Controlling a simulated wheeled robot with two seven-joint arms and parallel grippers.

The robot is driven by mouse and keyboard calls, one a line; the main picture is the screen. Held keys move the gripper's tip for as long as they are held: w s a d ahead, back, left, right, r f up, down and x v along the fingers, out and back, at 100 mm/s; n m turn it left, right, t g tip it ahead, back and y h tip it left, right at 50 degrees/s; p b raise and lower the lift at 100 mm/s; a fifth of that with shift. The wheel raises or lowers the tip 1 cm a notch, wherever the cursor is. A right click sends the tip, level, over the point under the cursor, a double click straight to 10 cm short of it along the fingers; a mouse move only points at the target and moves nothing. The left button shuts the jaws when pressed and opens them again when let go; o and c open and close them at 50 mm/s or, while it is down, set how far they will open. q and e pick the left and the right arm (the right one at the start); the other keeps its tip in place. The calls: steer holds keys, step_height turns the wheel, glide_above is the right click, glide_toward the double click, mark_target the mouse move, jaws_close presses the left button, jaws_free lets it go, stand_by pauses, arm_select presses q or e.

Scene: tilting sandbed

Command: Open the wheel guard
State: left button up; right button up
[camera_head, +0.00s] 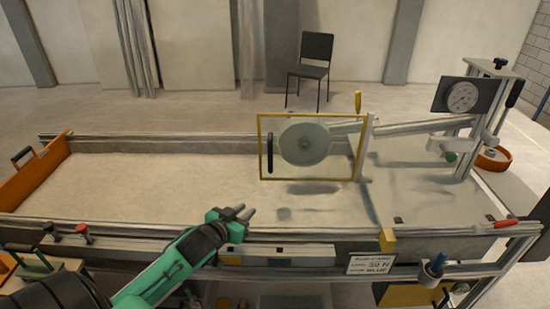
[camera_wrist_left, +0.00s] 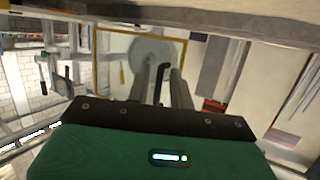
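The wheel guard (camera_head: 313,116) is a clear panel in a yellow frame, standing upright and closed in front of a grey wheel (camera_head: 305,145). A black upright handle (camera_head: 270,153) is at its left edge, and a pale post (camera_head: 366,148) stands at its right edge. My left gripper (camera_head: 243,213) is below and left of the guard, over the near rail, apart from it. In the left wrist view, the two fingers (camera_wrist_left: 161,88) are apart with nothing held. The dark handle (camera_wrist_left: 162,72) shows between them, farther off. My right gripper is out of view.
The sand bed (camera_head: 150,185) is open to the left of the guard. A near rail (camera_head: 120,229) runs under my left arm. A dial gauge (camera_head: 462,97) stands at right; an orange end plate (camera_head: 35,172) is at left.

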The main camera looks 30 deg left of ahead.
mark_target(269, 158)
arm_select(q)
steer(key=w+a+r+t+h, duration=0.2)
steer(key=w+a+r+t, duration=0.15)
steer(key=r, duration=0.55)
steer(key=shift+m+g, duration=0.25)
steer(key=shift+m, duration=0.05)
steer(key=shift+w+d+f+p, duration=0.1)
steer(key=shift+w+d+p, duration=0.35)
steer(key=shift+w, duration=1.8)
steer(key=shift+w+d+f+p, duration=0.1)
steer(key=shift+w+p, duration=0.6)
steer(key=shift+w, duration=1.6)
steer(key=shift+w+d+f+p, duration=0.1)
steer(key=shift+w+d+p, duration=0.35)
steer(key=shift+w, duration=1.8)
steer(key=shift+a, duration=0.25)
jaws_close()
